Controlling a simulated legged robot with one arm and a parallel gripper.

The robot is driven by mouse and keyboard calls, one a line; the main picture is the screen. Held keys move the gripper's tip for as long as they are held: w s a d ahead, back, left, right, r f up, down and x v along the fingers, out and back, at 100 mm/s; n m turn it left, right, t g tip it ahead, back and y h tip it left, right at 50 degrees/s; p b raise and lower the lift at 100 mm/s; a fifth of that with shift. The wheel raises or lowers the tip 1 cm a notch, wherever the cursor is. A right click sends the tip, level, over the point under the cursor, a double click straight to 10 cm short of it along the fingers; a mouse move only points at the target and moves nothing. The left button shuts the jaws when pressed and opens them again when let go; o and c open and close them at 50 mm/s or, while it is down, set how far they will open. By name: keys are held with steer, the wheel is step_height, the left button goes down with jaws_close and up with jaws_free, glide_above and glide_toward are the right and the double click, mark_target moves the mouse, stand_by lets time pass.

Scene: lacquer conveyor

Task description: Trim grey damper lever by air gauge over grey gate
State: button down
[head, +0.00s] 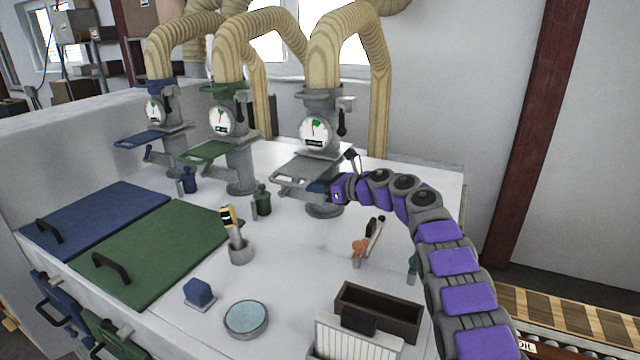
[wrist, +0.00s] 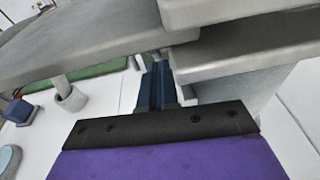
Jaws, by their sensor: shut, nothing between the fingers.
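The grey gate (head: 303,172) is a flat grey plate on the rightmost grey duct column. Above it sits the round white air gauge (head: 314,132) with a green sector; its exact needle reading is too small to tell. To the right of the gauge, a grey bracket carries the damper lever (head: 341,126), whose dark handle hangs down. My gripper (head: 318,187) is shut and empty, low at the right side of the grey gate, below the lever and apart from it. In the wrist view, my dark blue fingers (wrist: 155,88) lie together close to grey metal plates (wrist: 240,58). The lever and gauge are not in that view.
Similar green (head: 220,121) and blue (head: 155,112) gauge stations stand to the left. A second small dark handle (head: 352,158) is just above my wrist. A brush holder (head: 240,248), round dish (head: 246,318) and dark tray (head: 378,313) occupy the bench front.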

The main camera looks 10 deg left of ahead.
steer(key=shift+w+a+r+p, duration=0.15)
steer(key=shift+a+r+p, duration=0.25)
steer(key=shift+a, duration=0.35)
steer(key=shift+w+a+r+p, duration=0.1)
steer(key=shift+a+r+p, duration=0.15)
steer(key=shift+a+r, duration=0.35)
